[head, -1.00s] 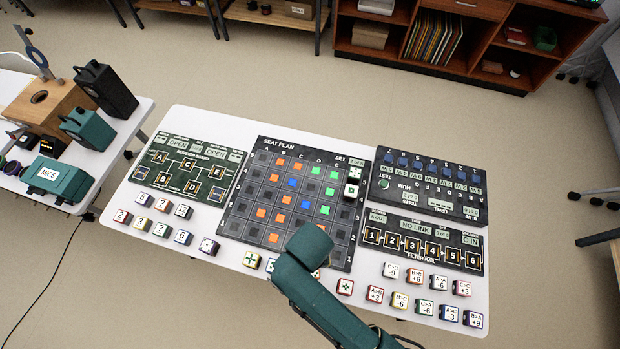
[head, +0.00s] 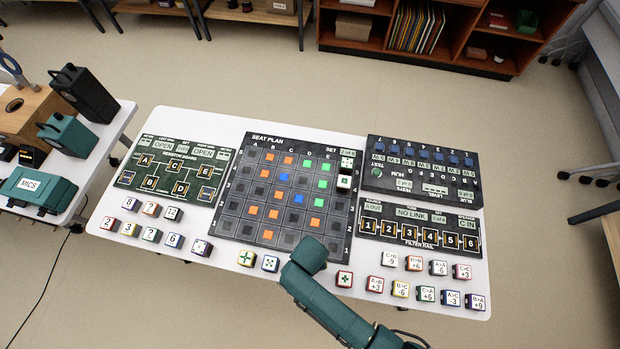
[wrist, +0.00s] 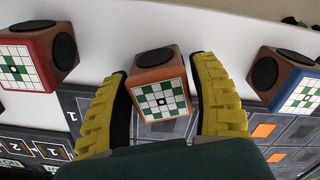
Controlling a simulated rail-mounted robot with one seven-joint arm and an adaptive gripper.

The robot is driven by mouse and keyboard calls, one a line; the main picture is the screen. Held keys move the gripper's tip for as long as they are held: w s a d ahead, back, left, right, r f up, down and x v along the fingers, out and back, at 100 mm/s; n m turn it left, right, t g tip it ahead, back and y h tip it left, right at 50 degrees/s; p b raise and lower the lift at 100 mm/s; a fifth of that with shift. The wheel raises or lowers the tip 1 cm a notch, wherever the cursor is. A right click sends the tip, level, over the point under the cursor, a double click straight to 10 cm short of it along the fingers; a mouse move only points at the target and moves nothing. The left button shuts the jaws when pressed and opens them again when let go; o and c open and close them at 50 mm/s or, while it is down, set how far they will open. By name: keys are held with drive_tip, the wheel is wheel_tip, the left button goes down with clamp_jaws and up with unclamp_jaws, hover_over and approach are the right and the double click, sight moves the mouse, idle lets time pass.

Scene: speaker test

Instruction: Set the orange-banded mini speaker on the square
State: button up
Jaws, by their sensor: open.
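The orange-banded mini speaker (wrist: 160,90) stands between the two yellow fingers of my gripper (wrist: 161,72) in the wrist view. Its lit face shows a green-and-white square pattern and its top a dark round disc. The fingers are open, with a small gap on each side of it. In the head view my arm's end hides this speaker and the fingers. The seat plan board (head: 300,143) has a grid of dark squares, some with orange, green or blue tops. I cannot tell which square is meant.
A red mini speaker (head: 344,279) and a blue one (head: 270,263) stand on either side. Two more small cubes sit at the board's right edge, the lower one (head: 344,182) green-patterned. Several labelled cubes line the table's front. The filter rail (head: 408,236) lies right of the board.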

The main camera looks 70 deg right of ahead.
drive_tip(key=shift+f, duration=0.35)
drive_tip(key=c, duration=1)
drive_tip(key=shift+r, duration=0.1)
